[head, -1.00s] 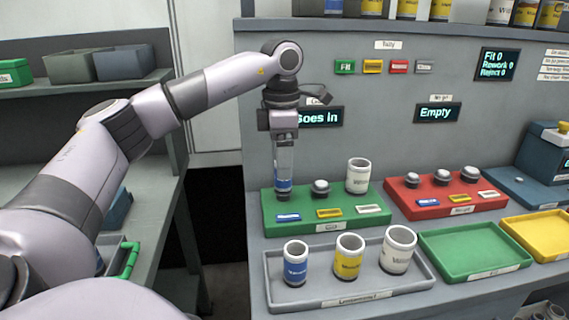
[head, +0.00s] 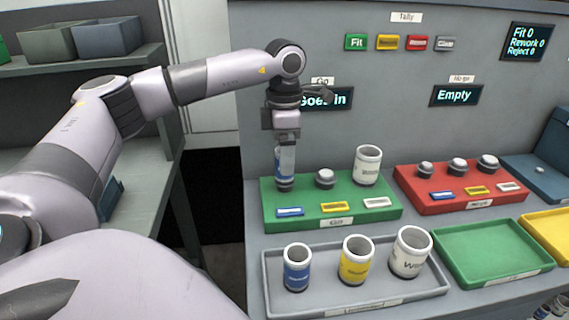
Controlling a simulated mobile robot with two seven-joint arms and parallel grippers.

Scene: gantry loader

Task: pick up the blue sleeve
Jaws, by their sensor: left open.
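One blue sleeve (head: 297,269) with a white rim stands upright in the grey tray (head: 376,308) at the front. My left gripper (head: 285,178) points straight down over the left end of the green gauge block (head: 385,218), behind that tray. It is open, with its fingers around or in front of a narrow blue-and-white piece that looks like another blue sleeve (head: 281,164). The fingers partly hide it, and I cannot tell whether it sits on the block's left post. My right gripper is out of view.
A yellow sleeve (head: 356,262) and a white sleeve (head: 410,253) share the grey tray. Another white sleeve (head: 367,166) stands on the green block, right of a bare post (head: 325,178). A red block (head: 460,201) and an empty green tray (head: 492,252) lie to the right.

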